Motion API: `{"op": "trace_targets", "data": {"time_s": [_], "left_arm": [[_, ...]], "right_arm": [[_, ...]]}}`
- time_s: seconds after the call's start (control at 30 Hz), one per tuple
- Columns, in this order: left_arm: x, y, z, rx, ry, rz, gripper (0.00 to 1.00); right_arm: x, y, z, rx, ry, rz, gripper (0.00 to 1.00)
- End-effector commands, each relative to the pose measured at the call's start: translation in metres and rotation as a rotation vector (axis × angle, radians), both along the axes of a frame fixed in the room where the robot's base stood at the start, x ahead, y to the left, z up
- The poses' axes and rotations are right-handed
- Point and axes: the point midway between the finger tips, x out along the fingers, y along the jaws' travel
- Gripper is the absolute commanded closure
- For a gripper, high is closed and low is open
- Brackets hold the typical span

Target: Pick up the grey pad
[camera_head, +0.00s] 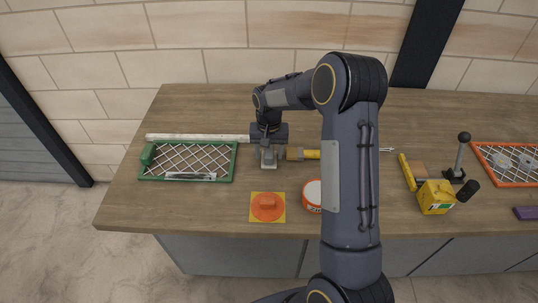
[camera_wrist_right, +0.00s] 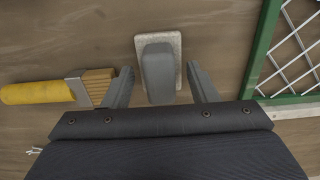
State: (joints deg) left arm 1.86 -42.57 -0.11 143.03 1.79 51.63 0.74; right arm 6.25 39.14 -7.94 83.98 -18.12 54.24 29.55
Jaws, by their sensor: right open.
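The grey pad, a light speckled base with a darker grey grip block on top, lies on the wooden counter in the right wrist view (camera_wrist_right: 158,45). In the head view the pad (camera_head: 268,164) is partly hidden under my right gripper (camera_head: 267,150). In the wrist view my right gripper (camera_wrist_right: 160,78) is open, with one finger on each side of the grip block. Gaps show between the fingers and the block, so nothing is held. My left gripper is not in view.
A green-framed mesh panel (camera_head: 231,163) lies left of the pad, and a yellow-handled brush (camera_head: 305,154) close to its right. An orange knobbed disc on a yellow square (camera_head: 267,207) and an orange-white tub (camera_head: 312,196) are nearer. A yellow box (camera_head: 436,197) stands right.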

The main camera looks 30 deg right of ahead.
Motion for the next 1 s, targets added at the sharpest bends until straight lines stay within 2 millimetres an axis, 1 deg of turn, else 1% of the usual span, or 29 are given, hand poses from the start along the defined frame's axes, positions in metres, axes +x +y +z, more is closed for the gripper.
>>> {"op": "trace_targets", "data": {"time_s": [0.1, 0.27, 0.37, 0.5, 0.53, 0.8, 0.87, 1.0], "left_arm": [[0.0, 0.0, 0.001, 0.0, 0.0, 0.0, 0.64], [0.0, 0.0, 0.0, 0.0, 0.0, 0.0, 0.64], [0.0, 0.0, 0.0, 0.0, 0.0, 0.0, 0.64], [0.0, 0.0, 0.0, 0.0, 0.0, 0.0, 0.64], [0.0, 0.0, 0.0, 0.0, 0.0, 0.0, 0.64], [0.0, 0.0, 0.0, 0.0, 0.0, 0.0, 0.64], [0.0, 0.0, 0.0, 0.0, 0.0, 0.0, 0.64], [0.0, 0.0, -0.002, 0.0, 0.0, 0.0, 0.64]], "right_arm": [[0.0, 0.0, -0.005, 0.001, -0.001, 0.001, 0.47], [0.0, 0.0, -0.005, 0.0, -0.001, 0.0, 0.47], [0.0, 0.0, -0.005, 0.0, -0.001, 0.0, 0.59], [0.0, 0.0, -0.005, 0.0, -0.001, 0.0, 0.77], [0.0, 0.0, -0.005, 0.001, -0.002, 0.0, 0.78], [0.001, 0.0, -0.003, 0.001, -0.003, 0.0, 0.79], [0.001, 0.0, 0.0, 0.0, -0.004, 0.0, 0.79], [0.001, 0.0, 0.014, 0.0, -0.006, -0.001, 0.79]]}}
